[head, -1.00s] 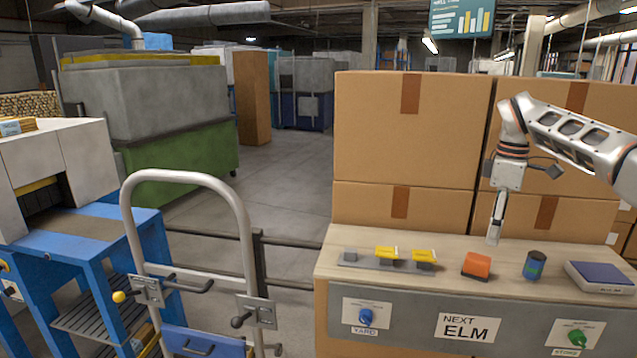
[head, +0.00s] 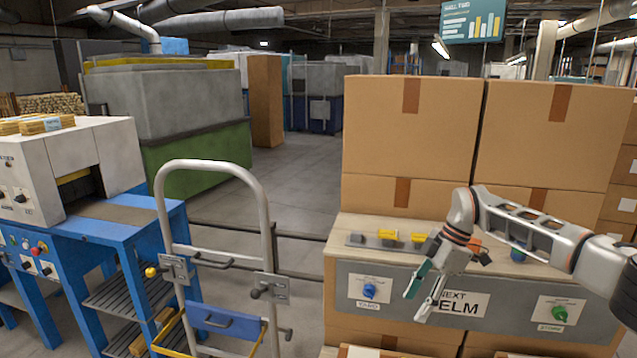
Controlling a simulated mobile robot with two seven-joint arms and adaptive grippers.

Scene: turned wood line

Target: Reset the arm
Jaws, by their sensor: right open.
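My right arm (head: 530,235) comes in from the right and reaches across the front of the wooden-topped bench (head: 345,225). My right gripper (head: 424,292) points down and left, its two fingers apart, with nothing seen between them. It is in front of the bench's grey panel and partly covers the NEXT ELM sign (head: 478,305). The orange block (head: 474,243) and blue-green cylinder (head: 518,255) on the bench top are partly hidden by the arm. My left gripper is not in view.
Yellow-topped pieces (head: 388,235) sit on a strip on the bench. Blue (head: 370,291) and green (head: 559,313) knobs stick out of its panel. Large cartons (head: 410,130) stand behind. A hand truck (head: 265,215) and blue machine (head: 150,215) stand left. Floor (head: 300,170) is clear beyond.

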